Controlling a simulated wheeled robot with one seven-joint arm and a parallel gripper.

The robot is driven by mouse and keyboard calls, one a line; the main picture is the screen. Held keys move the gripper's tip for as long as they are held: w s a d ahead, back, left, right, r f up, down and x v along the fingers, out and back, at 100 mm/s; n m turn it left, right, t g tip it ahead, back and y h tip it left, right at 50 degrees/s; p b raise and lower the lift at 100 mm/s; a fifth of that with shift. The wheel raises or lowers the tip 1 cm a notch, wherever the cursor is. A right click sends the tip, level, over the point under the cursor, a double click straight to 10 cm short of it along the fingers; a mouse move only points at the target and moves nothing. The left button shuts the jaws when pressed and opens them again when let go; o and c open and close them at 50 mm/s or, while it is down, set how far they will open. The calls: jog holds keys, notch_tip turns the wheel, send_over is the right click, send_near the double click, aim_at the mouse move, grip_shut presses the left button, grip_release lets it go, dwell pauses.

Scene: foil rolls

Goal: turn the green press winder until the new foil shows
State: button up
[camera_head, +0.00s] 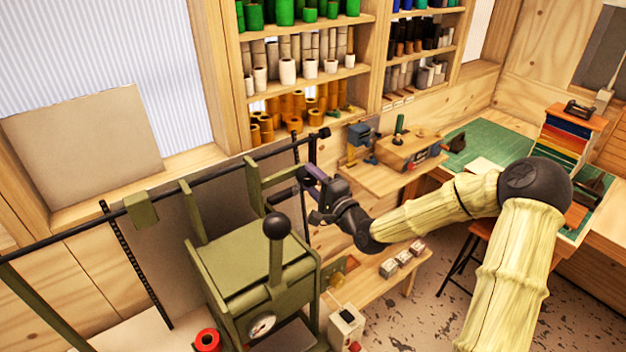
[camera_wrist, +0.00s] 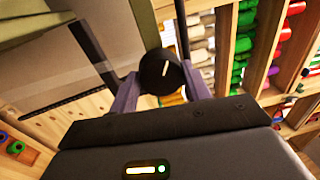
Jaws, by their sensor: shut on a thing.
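The olive-green press (camera_head: 250,275) stands at the lower centre of the head view, with a black ball-topped lever and a round gauge. My gripper (camera_head: 313,182) is at the right end of the press's upper frame. In the wrist view, a round black winder knob (camera_wrist: 161,70) with a white mark sits between the purple fingers of my gripper (camera_wrist: 160,88). The fingers are shut on the knob from both sides. In the head view the gripper mostly hides the knob. I cannot make out any foil on the press.
A long black bar (camera_head: 100,219) crosses above the press. A red roll (camera_head: 208,340) lies at the press's lower left. Shelves of coloured rolls (camera_head: 290,75) stand behind. A low bench (camera_head: 375,285) with small blocks is to the right, and a green mat (camera_head: 485,140) lies farther back.

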dwell(0.4)
jog(key=o, duration=1)
jog(key=b+v, duration=1.4)
jog(key=v, duration=0.3)
jog(key=shift+s+d, duration=0.15)
jog(key=shift+d, duration=0.05)
